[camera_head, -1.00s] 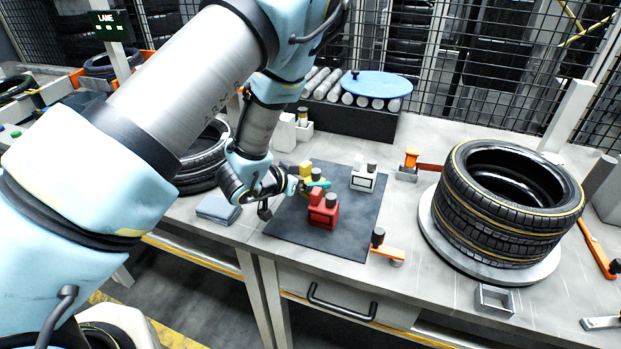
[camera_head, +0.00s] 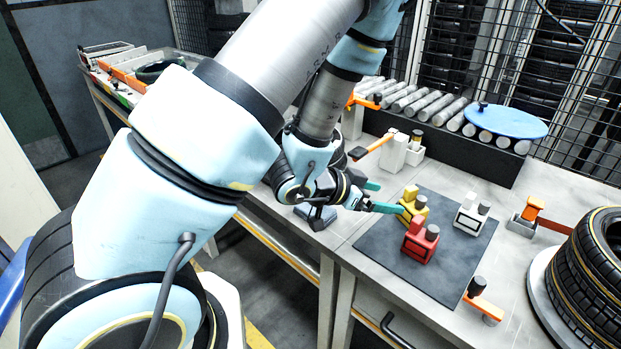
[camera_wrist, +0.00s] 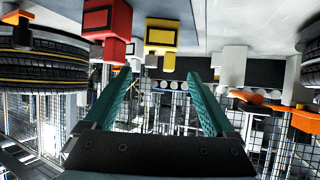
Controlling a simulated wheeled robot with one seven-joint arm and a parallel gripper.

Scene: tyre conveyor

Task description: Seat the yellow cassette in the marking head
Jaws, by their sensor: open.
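The yellow cassette (camera_head: 411,212) stands on the dark mat (camera_head: 376,248), behind the red cassette (camera_head: 419,248) and left of the white one (camera_head: 466,221). My gripper (camera_head: 389,197) is open and empty, its teal fingers pointing at the yellow cassette from the left. One fingertip looks close to it in the head view; contact cannot be told. In the upside-down wrist view, the yellow cassette (camera_wrist: 161,35) lies beyond my gripper's fingertips (camera_wrist: 158,71), roughly centred, not between them. I cannot tell which fixture is the marking head.
The red cassette stands close beside the yellow one. White blocks (camera_head: 394,151) with an orange lever stand behind my gripper. A roller conveyor (camera_head: 430,106) and blue disc (camera_head: 507,121) are at the back.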

